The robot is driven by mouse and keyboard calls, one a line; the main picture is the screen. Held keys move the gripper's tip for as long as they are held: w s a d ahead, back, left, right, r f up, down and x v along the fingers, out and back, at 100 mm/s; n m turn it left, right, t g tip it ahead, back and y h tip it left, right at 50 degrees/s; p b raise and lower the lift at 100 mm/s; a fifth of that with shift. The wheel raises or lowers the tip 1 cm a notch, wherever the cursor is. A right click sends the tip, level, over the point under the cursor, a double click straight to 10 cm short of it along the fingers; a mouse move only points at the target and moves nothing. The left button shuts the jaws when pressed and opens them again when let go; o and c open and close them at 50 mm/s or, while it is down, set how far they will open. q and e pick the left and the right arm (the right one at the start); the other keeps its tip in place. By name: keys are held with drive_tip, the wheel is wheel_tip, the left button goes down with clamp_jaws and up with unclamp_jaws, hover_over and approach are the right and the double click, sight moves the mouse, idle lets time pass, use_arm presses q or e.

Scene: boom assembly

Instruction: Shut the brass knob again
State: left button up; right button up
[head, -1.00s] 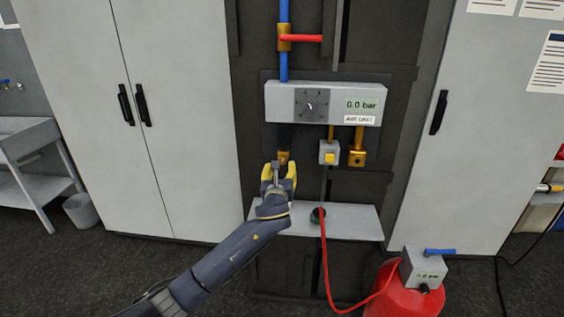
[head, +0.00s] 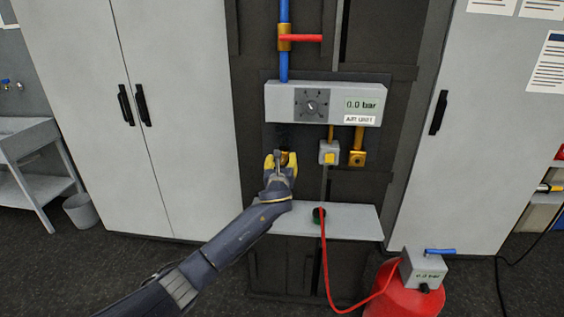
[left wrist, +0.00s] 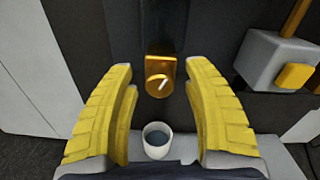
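A brass knob (head: 285,157) hangs below the left end of the grey panel box. In the left wrist view the knob (left wrist: 158,86) is round, on a brass block, with a slanted white mark on its face. My left gripper (head: 281,161) is in front of it, with yellow fingers spread apart. In the left wrist view the fingers (left wrist: 160,74) stand on either side of the knob, apart from it, with nothing between their pads. In the head view the gripper hides part of the knob. My right gripper is in neither view.
A white cup (left wrist: 157,141) stands on the shelf (head: 353,223) below the knob. To the right hang a grey block with a yellow button (head: 330,158) and another brass fitting (head: 357,158). The display (head: 361,104) reads 0.0 bar. A red hose (head: 325,262) drops from the shelf.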

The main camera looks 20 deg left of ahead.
use_arm(q)
clamp_jaws()
